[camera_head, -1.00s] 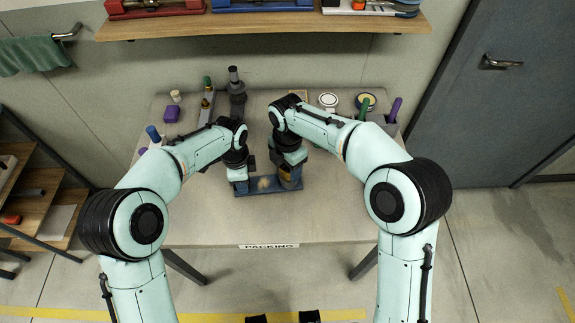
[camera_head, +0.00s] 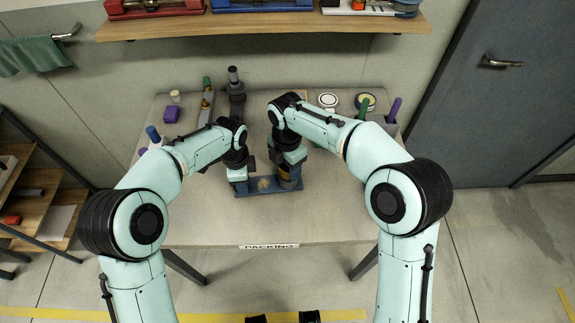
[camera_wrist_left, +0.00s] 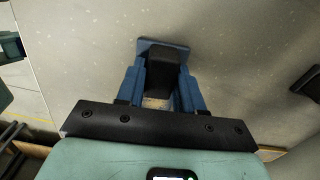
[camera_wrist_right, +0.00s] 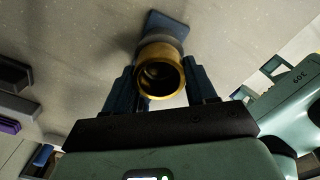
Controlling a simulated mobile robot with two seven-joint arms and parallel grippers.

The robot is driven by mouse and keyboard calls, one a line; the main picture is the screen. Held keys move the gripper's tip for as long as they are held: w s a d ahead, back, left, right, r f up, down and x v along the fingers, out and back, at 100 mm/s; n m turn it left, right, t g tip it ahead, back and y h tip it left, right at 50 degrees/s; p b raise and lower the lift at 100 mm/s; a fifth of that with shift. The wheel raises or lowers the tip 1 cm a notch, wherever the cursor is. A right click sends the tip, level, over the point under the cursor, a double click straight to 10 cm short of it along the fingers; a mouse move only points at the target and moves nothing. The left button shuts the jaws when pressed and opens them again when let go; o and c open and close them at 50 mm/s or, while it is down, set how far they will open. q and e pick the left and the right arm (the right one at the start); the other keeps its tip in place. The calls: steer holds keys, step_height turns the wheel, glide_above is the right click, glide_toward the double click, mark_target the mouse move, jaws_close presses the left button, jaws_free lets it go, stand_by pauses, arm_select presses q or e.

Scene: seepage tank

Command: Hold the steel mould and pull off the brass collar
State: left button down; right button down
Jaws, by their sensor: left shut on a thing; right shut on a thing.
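The brass collar (camera_wrist_right: 161,72) is a gold ring with a dark opening, between the fingers of my right gripper (camera_wrist_right: 160,88). A grey rounded body, likely the steel mould (camera_wrist_right: 150,46), shows partly behind it; the collar hides the rest, so I cannot tell whether they touch. My right gripper (camera_head: 288,183) is shut on the collar at the right end of a blue base plate (camera_head: 264,187). My left gripper (camera_head: 240,188) is at the plate's left end. In the left wrist view its blue fingers (camera_wrist_left: 165,85) are shut on a dark block (camera_wrist_left: 173,74).
Tall dark cylinder (camera_head: 236,85), purple block (camera_head: 171,115) and round tins (camera_head: 328,100) stand at the table's back. Green (camera_head: 363,110) and purple (camera_head: 393,109) handles stand at the right. The table front (camera_head: 270,222) is clear. A wooden shelf (camera_head: 265,20) hangs above.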

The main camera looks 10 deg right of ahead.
arm_select(q)
steer(key=shift+r, duration=0.1)
arm_select(e)
steer(key=shift+r, duration=2.2)
arm_select(q)
steer(key=c, duration=0.6)
jaws_free()
steer(key=shift+c, duration=0.2)
step_height(320, 180, up, 12)
